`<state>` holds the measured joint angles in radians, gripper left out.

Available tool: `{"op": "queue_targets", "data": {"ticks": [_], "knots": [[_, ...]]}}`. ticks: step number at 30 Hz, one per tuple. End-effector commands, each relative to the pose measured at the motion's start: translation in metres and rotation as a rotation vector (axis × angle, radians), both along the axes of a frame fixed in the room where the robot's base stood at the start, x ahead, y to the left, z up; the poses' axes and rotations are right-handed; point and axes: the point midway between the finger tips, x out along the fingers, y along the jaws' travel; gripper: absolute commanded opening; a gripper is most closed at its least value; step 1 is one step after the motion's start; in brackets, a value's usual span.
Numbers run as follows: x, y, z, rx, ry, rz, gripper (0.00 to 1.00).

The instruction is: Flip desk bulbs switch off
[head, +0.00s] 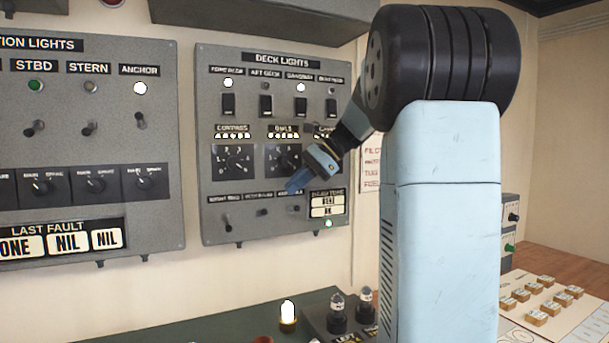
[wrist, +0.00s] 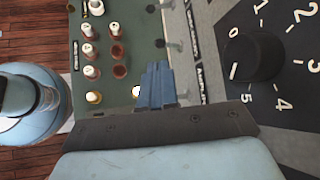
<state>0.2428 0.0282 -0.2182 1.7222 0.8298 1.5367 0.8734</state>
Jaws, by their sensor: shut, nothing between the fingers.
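The grey "DECK LIGHTS" panel (head: 215,190) is on the wall in the head view. Its bottom row holds small toggle switches, a left one (head: 227,223) and a middle one (head: 264,212) among them. Their labels are too blurred to tell surely which is the desk bulbs switch. My gripper (head: 296,184) is shut and empty, in front of the panel's lower right, partly covering the label at the right of this row. In the wrist view, its shut blue fingers (wrist: 157,82) are beside toggles (wrist: 176,45) standing out from the panel; contact cannot be told.
Rotary knobs (head: 238,160) sit above the toggles, and one (wrist: 255,57) is large in the wrist view. A green desk (wrist: 115,45) below carries several bulbs, with a lit one (head: 288,314) in the head view. My arm hides space right of the panel.

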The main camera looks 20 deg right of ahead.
Motion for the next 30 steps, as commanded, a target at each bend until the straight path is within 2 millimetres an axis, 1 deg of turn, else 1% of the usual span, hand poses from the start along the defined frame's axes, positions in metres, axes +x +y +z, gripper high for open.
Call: {"op": "queue_targets", "data": {"ticks": [1, 6, 12, 18, 26, 27, 30], "knots": [[0.002, 0.007, -0.006, 0.0, 0.001, 0.002, 0.0], [0.009, 0.026, -0.025, 0.0, 0.001, 0.002, 0.0], [0.015, 0.042, -0.041, -0.001, 0.001, 0.0, 0.0], [0.017, 0.048, -0.046, -0.001, 0.0, 0.0, 0.0], [0.017, 0.048, -0.047, -0.001, 0.0, 0.0, 0.0], [0.017, 0.056, -0.047, -0.001, -0.001, 0.003, 0.0], [0.017, 0.053, -0.047, -0.001, -0.003, 0.004, 0.0]]}}
